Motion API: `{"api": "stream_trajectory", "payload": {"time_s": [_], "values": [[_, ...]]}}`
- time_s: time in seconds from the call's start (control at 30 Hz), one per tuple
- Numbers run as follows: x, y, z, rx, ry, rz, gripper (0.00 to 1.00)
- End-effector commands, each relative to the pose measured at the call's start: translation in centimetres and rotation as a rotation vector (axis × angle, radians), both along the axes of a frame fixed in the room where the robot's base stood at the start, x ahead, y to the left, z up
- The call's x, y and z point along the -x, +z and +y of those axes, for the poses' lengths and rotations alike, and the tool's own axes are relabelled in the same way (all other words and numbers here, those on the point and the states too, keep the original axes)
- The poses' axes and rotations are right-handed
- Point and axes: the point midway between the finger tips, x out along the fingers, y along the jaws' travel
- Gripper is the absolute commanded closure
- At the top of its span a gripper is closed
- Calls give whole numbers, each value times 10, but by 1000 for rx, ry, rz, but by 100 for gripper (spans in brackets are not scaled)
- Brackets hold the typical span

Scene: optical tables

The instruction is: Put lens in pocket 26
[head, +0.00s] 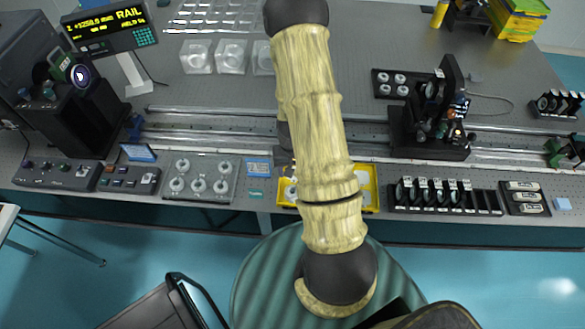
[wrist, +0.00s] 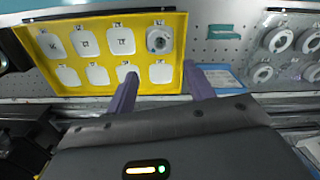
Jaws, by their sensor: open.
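A yellow tray (wrist: 95,89) with two rows of white pockets shows in the wrist view; in the head view my arm partly covers this tray (head: 370,188). A round lens-like piece (wrist: 158,40) with a grey rim and dark centre sits in the top right pocket in the wrist view. The other visible pockets look empty. Small labels appear upside down, and I cannot surely read which is 26. My gripper (wrist: 160,72) is open, with nothing seen between its two purple fingers, at the tray's lower right edge in the wrist view. My arm hides it in the head view.
A grey tray of ring pieces (head: 202,178) lies left of the yellow tray in the head view. A black rack of upright optics (head: 445,196) stands to its right. Long rails (head: 240,138) cross behind, with a black optical mount (head: 430,130) on them.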

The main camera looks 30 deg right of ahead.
Motion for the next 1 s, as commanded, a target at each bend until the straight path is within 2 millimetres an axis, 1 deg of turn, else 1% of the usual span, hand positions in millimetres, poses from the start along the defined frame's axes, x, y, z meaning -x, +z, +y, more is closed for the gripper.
{"api": "stream_trajectory", "payload": {"time_s": [0.13, 0.23, 0.27, 0.37, 0.4, 0.53, 0.67, 0.7, 0.8, 0.9, 1.0], "values": [[-1, 4, 2, 0, 6, -5, 47], [-5, 20, 8, -1, 26, -21, 47], [-6, 27, 12, -2, 35, -29, 47], [-9, 58, 26, -4, 78, -57, 47], [-10, 72, 33, -6, 97, -70, 47], [-6, 116, 55, -5, 162, -109, 47], [6, 155, 77, 0, 229, -143, 47], [10, 167, 82, 3, 248, -155, 47], [24, 193, 96, 12, 298, -179, 47], [41, 216, 108, 24, 343, -202, 47], [54, 231, 115, 37, 377, -220, 47]]}}
